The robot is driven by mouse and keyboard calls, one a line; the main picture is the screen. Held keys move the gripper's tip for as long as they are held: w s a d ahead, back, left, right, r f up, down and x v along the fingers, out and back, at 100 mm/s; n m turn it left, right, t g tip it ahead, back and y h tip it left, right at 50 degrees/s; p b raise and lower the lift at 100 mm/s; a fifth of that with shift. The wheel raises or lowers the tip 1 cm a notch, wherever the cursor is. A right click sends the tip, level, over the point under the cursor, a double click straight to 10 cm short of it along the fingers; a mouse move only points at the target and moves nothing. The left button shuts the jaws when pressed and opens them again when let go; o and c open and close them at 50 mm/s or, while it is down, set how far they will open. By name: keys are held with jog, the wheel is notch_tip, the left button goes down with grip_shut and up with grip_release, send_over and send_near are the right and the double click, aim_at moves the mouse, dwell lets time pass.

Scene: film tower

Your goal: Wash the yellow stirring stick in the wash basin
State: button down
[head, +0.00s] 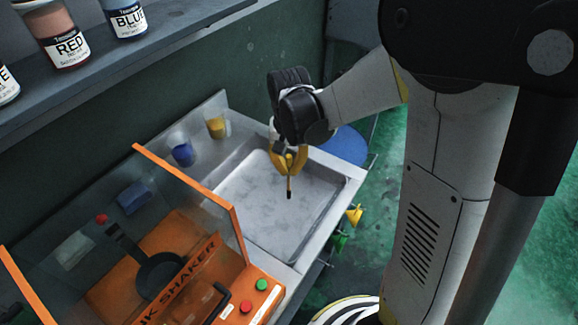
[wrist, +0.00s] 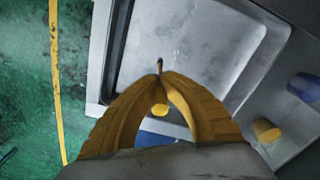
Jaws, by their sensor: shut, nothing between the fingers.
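The wash basin (head: 247,222) is a shallow, pale grey rectangular tray with a stained bottom, set in the counter. It also shows in the wrist view (wrist: 215,45). My gripper (head: 289,172) is over the basin, pointing down, with its yellow fingers shut and their tips together. A thin stick (head: 289,187) with a dark lower tip shows at the fingertips. Its yellow knob (wrist: 159,110) shows in the gap between the fingers in the wrist view. I cannot tell whether the fingers grip the stick or whether its tip touches the basin.
A yellow cup (head: 217,127) and a blue cup (head: 182,153) stand behind the basin. The orange ink shaker (head: 205,262) with its clear cover is at its left. Yellow (head: 354,214) and green (head: 340,241) funnels hang at the counter's right edge. Ink bottles stand on the upper shelf.

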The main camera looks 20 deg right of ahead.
aim_at(289, 155)
jog(key=shift+f+b, duration=2.95)
jog(key=shift+f, duration=1)
jog(key=shift+r, duration=0.1)
jog(key=shift+r+p, duration=4.45)
jog(key=shift+r, duration=1.45)
notch_tip(289, 155, up, 4)
jog(key=p, duration=0.3)
jog(key=shift+f, duration=0.2)
